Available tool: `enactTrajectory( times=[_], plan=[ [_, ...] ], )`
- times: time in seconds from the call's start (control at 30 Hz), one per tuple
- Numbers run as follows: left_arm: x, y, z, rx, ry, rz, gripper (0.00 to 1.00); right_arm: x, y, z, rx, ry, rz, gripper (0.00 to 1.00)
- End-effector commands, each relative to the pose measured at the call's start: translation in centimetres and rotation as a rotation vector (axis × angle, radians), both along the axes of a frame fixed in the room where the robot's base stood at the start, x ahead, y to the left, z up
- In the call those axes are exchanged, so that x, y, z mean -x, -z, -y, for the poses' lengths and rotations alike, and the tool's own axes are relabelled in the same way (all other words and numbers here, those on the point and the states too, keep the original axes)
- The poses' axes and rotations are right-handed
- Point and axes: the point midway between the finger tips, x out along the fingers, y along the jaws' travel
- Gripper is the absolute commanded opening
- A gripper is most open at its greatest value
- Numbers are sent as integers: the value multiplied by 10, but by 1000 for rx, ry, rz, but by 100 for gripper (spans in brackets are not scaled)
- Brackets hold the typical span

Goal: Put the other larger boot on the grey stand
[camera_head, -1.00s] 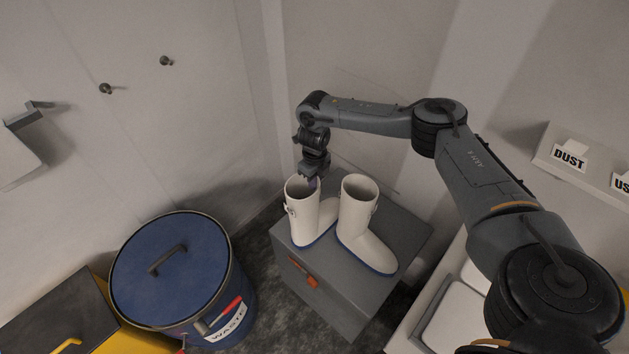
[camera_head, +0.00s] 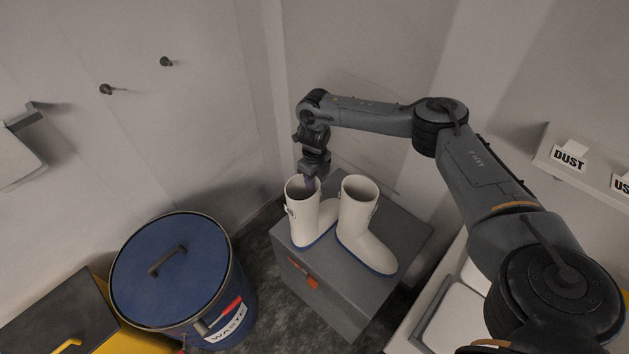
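Two white boots with blue soles stand upright, side by side, on the grey stand (camera_head: 345,305). The left boot (camera_head: 304,222) is at the stand's left side, and the right boot (camera_head: 360,225) is beside it. My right gripper (camera_head: 310,186) points down at the top opening of the left boot, with its fingers at or inside the rim. The fingertips are dark and small here, so I cannot tell whether they are open or closed on the boot's wall. My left gripper is not in view.
A blue waste drum (camera_head: 172,265) with a lid handle stands left of the grey stand. A dark-topped yellow box (camera_head: 60,315) is at the lower left. A shelf with a DUST label (camera_head: 569,158) is at the right. Walls close in behind the stand.

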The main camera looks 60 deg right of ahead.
Motion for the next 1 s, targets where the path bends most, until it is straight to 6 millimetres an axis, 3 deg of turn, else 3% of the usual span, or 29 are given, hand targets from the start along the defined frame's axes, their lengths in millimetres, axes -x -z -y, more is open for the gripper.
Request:
enactTrajectory(
  times=[0.3,0.53,0.7,1.0],
  plan=[
    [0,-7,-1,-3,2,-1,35,-1,-55,0,1,1,4,35],
    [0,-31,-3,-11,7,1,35,-1,-97,0,1,0,3,35],
    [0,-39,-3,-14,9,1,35,0,-110,0,0,1,2,35],
    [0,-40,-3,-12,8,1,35,0,-114,0,0,1,0,35]
  ],
)
